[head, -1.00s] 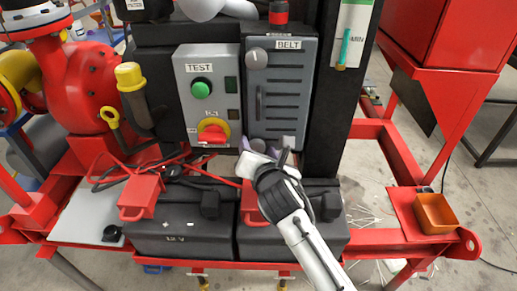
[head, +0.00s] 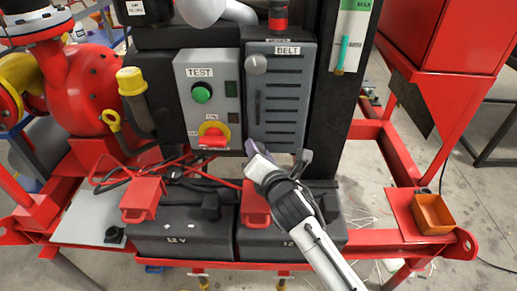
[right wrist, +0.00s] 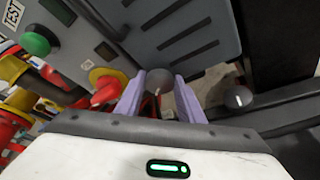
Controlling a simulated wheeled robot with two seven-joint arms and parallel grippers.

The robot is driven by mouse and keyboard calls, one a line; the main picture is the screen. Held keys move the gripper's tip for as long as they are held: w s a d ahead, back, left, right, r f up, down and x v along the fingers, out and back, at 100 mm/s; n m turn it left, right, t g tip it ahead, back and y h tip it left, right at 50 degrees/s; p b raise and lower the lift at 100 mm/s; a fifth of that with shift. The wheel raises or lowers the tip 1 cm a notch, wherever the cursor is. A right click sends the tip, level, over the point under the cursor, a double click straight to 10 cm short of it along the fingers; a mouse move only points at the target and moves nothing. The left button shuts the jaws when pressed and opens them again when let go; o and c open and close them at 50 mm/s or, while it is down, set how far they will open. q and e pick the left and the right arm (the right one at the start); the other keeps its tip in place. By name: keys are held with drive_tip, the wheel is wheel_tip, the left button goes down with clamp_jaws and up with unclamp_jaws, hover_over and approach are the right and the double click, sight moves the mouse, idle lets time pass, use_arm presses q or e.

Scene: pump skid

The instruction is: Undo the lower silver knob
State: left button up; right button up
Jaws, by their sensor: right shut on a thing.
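The grey BELT cover (head: 283,100) stands upright, with a round silver knob (head: 257,64) at its upper left. The lower silver knob (right wrist: 159,80) shows in the right wrist view at the cover's bottom left corner, with a pale line on its face. My right gripper (head: 252,151) reaches up to that corner in the head view and hides the lower knob there. In the right wrist view its lilac fingers (right wrist: 160,100) are on both sides of the knob, shut on it. My left gripper is not in view.
Left of the cover is the TEST box (head: 198,125) with a green button (head: 202,94) and a red-yellow switch (head: 212,136). Another round knob (right wrist: 238,98) shows at right in the wrist view. Black batteries (head: 180,238) lie below. An orange bin (head: 434,214) stands at right.

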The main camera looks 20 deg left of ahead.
drive_tip(key=shift+d+f+m+y+b, duration=0.1)
drive_tip(key=shift+m+y+b, duration=0.2)
drive_tip(key=shift+m, duration=0.4)
drive_tip(key=shift+f+m+y+b, duration=0.1)
drive_tip(key=shift+m+y, duration=0.3)
drive_tip(key=shift+m, duration=0.3)
drive_tip(key=shift+t, duration=0.3)
drive_tip(key=o, duration=1.1)
drive_tip(key=shift+c, duration=0.2)
drive_tip(key=shift+s, duration=0.1)
drive_tip(key=v, duration=1)
drive_tip(key=shift+d+p, duration=0.15)
drive_tip(key=shift+p, duration=0.2)
